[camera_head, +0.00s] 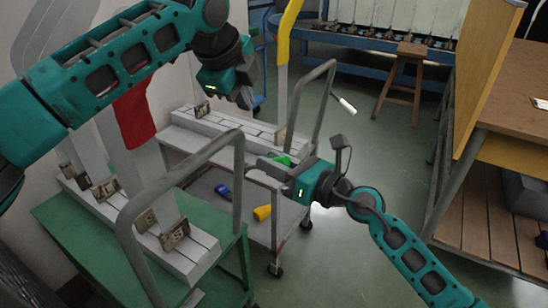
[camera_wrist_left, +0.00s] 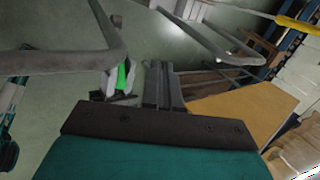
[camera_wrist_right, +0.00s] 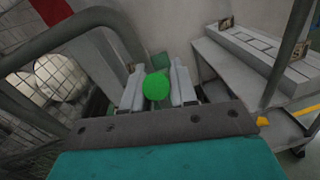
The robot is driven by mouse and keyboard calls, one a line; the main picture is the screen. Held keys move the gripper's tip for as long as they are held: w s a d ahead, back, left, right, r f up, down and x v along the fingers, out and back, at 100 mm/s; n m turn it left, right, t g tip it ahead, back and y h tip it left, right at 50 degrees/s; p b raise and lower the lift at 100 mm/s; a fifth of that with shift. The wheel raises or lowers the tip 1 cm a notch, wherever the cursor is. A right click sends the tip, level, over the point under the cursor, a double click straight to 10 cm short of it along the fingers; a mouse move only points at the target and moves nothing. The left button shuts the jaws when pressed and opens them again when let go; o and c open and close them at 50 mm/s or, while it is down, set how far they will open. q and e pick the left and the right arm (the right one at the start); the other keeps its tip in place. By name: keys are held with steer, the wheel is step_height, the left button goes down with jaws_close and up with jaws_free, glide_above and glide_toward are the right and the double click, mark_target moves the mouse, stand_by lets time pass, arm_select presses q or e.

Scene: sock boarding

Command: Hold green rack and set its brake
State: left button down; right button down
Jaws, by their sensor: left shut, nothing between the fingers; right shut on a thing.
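The green rack (camera_head: 75,235) stands at the lower left with a bent grey handle frame (camera_head: 187,163) at its near side. My right gripper (camera_head: 268,168) is beside this frame, pointing left. It is shut on a round green knob (camera_wrist_right: 157,87), which shows between its fingers in the right wrist view; a green bit also shows there in the head view. I cannot tell what the knob is fixed to. My left gripper (camera_head: 243,97) is above and beyond the frame. In the left wrist view its fingers (camera_wrist_left: 163,85) are together and empty.
A grey cart (camera_head: 205,190) stands behind, with a blue piece (camera_head: 222,190), a yellow piece (camera_head: 262,213) and its own bent handle (camera_head: 327,95). A wooden stool (camera_head: 402,85) and a workbench (camera_head: 515,120) are farther right.

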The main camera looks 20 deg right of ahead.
arm_select(q)
steer(key=shift+s+d+f, duration=0.4)
steer(key=shift+s+f, duration=0.2)
steer(key=shift+f, duration=0.65)
steer(key=shift+s+d+f, duration=0.45)
steer(key=shift+s+f, duration=0.2)
steer(key=shift+f, duration=0.65)
steer(key=shift+s+d+f, duration=0.4)
steer(key=shift+s+f, duration=0.2)
steer(key=shift+f, duration=0.65)
steer(key=shift+s+d+f, duration=0.1)
steer(key=shift+s+f, duration=0.1)
steer(key=shift+f, duration=0.15)
steer(key=shift+f, duration=0.15)
